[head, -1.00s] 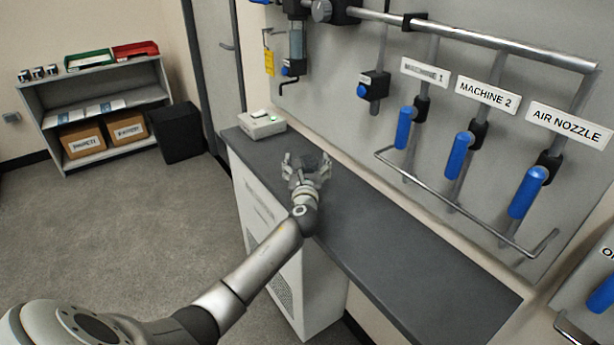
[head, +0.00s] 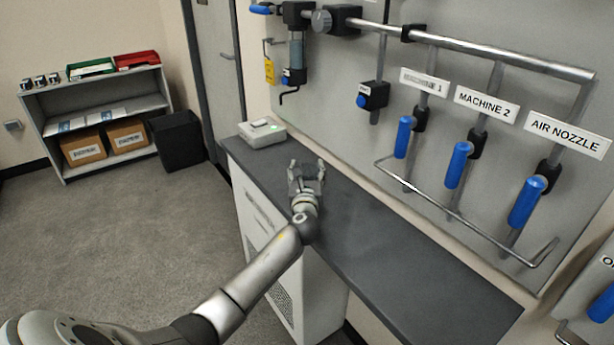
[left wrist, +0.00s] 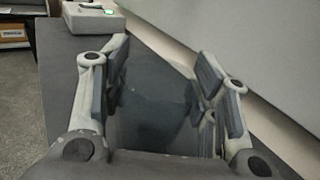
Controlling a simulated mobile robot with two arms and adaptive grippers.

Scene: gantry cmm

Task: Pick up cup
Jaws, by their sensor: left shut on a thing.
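The cup is a see-through, dark-tinted vessel that shows in the left wrist view (left wrist: 155,105) between the two finger pads. In the head view it is small and hard to separate from the fingers and the dark counter. My left gripper (head: 306,174) is over the dark counter, near its far end, with the arm reaching in from the lower left. In the left wrist view the left gripper (left wrist: 163,95) has a finger on each side of the cup and is shut on it. I cannot tell whether the cup touches the counter. My right gripper is not in view.
A pale box with a green light (head: 262,133) stands on the counter (head: 400,265) beyond the gripper. A metal rail (head: 460,215) and blue-handled valves (head: 458,165) stick out from the wall panel on the right. The near counter is clear.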

